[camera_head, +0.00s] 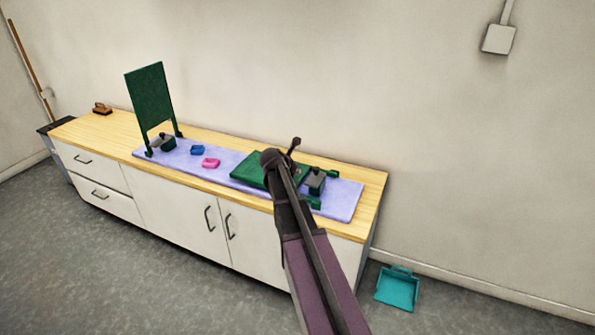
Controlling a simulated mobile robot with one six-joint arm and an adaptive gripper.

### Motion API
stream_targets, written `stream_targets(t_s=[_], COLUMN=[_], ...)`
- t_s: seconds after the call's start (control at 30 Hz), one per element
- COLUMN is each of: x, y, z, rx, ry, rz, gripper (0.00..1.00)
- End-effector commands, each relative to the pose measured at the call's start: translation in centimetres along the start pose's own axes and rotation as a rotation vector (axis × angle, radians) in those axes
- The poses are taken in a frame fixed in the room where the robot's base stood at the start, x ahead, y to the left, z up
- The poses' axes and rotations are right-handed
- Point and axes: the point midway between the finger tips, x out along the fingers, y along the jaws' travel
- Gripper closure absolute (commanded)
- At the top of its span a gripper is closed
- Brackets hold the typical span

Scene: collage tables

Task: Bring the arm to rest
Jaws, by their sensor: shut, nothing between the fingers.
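My arm rises from the bottom of the head view, with purple and dark links, to a round dark joint in front of the worktop. My gripper (295,144) appears as a small dark end just beyond that joint, against the pale wall. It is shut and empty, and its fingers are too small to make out. The arm passes in front of the cabinet (170,208) and hides part of a green board (252,169) lying flat on a lilac mat (345,200).
A green board (149,97) stands upright at the left of the worktop. A grey block (316,181), a blue piece (197,150) and a pink piece (211,163) are on the mat. A brown brush (102,109) lies far left. A teal dustpan (397,289) is on the floor.

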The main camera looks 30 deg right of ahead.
Motion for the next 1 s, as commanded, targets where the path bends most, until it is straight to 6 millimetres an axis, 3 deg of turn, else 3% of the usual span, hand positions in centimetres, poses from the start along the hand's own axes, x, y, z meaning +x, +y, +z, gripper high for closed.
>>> stream_targets(t_s=[0.57, 0.77, 1.0], x=[-0.6, -2.8, -7.2], y=[-0.1, -0.3, -0.8], z=[-0.4, -2.3, -6.0], rx=[0.039, 0.201, 0.529], ry=[0.014, 0.071, 0.192], rz=[0.001, -0.001, -0.034], gripper=[1.00, 1.00, 1.00])
